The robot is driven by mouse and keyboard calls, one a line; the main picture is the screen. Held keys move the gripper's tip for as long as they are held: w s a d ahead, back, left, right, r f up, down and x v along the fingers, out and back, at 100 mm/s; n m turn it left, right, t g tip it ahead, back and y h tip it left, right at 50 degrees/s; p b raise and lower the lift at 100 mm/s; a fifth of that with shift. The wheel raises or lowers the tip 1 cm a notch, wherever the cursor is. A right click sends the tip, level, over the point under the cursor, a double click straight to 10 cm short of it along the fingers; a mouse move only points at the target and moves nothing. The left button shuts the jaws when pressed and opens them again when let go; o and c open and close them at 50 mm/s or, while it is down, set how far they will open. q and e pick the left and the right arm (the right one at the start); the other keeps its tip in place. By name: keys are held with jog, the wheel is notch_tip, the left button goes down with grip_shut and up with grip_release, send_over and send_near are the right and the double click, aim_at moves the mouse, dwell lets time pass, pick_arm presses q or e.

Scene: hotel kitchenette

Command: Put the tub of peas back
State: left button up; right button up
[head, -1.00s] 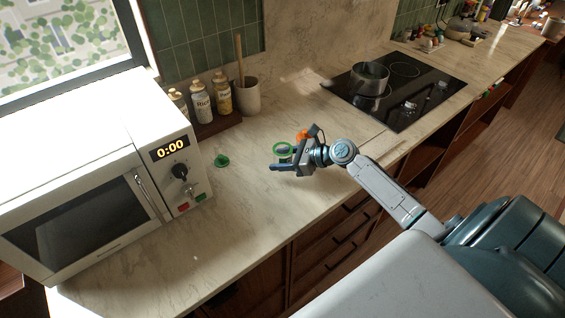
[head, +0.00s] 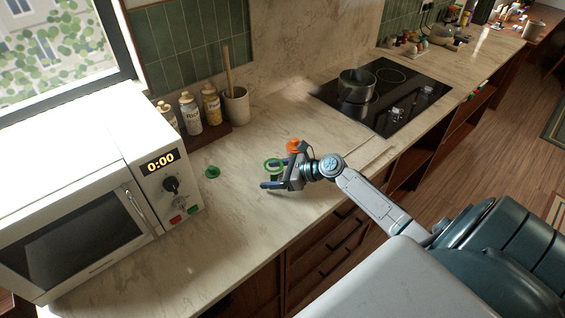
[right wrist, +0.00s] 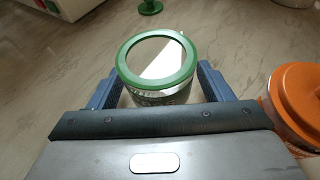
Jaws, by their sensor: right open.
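A round tub with a green rim (head: 274,164), likely the tub of peas, stands on the counter right of the microwave. The right wrist view shows the tub (right wrist: 157,62) from above, with a bright top inside the green ring and a clear-looking side. Its contents cannot be made out. My right gripper (head: 271,178) is open, with one blue finger on each side of the tub. The right wrist view shows my right gripper (right wrist: 157,90) with the tub between its fingers; I cannot tell if they touch it. My left gripper is not in view.
An orange-lidded container (head: 292,146) stands close beside the gripper, also at the right in the wrist view (right wrist: 297,100). A small green object (head: 212,172) lies near the microwave (head: 80,215). Several bottles (head: 190,115) stand behind. The hob (head: 385,95) holds a pot (head: 356,86).

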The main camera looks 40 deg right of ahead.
jog(key=b+v, duration=0.3)
jog(key=v, duration=0.7)
jog(key=shift+s+d, duration=0.1)
jog(key=shift+s, duration=0.05)
jog(key=shift+v, duration=0.8)
jog(key=shift+r, duration=0.1)
